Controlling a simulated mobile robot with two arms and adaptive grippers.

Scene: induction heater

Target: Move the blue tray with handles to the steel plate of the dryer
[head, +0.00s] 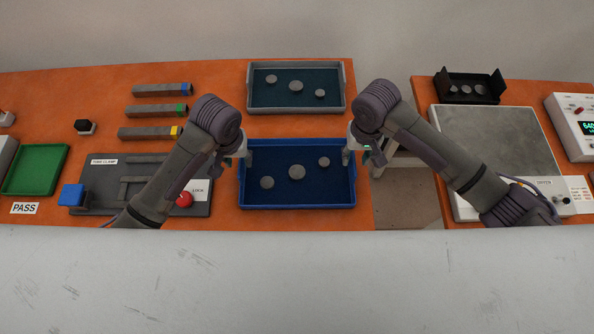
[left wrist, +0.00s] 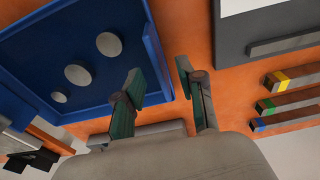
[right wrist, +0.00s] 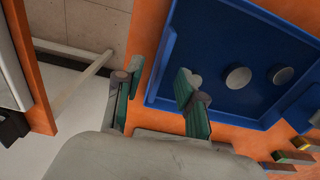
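The blue tray (head: 297,203) lies on the orange table with three grey discs in it; it shows in the left wrist view (left wrist: 60,97) and the right wrist view (right wrist: 215,107). My left gripper (head: 236,160) is at its left side, my right gripper (head: 359,156) at its right side. Both are open, one finger over the tray's inside and one outside the side wall, with gaps between fingers and wall. Whether they are low enough to reach a handle is unclear. The steel plate (head: 495,140) of the dryer is bare on the right table, partly covered by my right arm.
A grey tray (head: 296,111) with discs lies just behind the blue one. A gap showing the floor (head: 405,200) separates the two tables. A black holder (head: 470,101) with discs stands behind the plate. The tube clamp (head: 97,190) is at left, under my left arm.

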